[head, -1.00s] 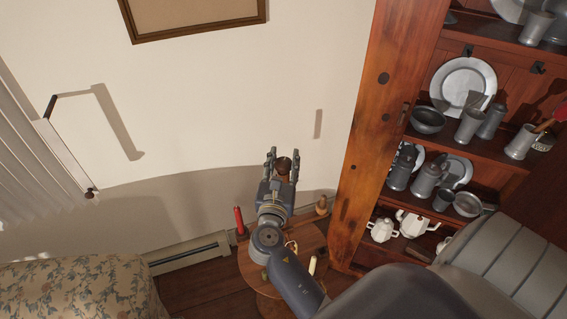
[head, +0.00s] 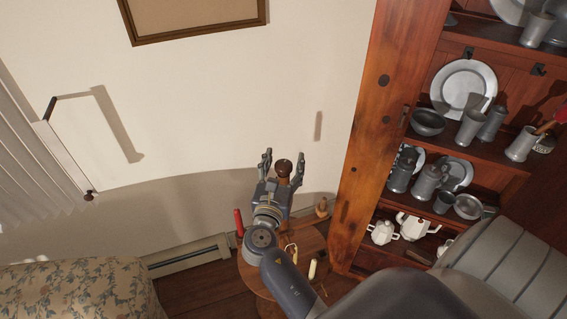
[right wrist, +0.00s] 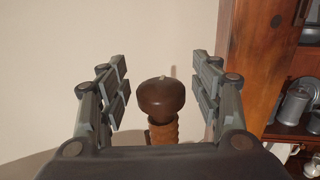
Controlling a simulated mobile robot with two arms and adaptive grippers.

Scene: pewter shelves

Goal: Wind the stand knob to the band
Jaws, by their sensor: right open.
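The stand knob (head: 284,166) is a dark brown rounded cap, and it shows between the open fingers of my right gripper (head: 282,165) in the head view. In the right wrist view the knob (right wrist: 161,96) sits on top of a lighter brown ridged post (right wrist: 163,131). It has a small pale mark on its top. The fingers of my right gripper (right wrist: 158,88) stand on either side with a clear gap to the knob. I cannot make out the band for sure. My left gripper is not in view.
A round wooden table (head: 313,241) stands below my right arm, with a red candle-like object (head: 239,223) at its left. A wooden cabinet (head: 374,130) with pewter ware is close on the right. A flowered seat (head: 80,290) is at lower left. The wall is behind.

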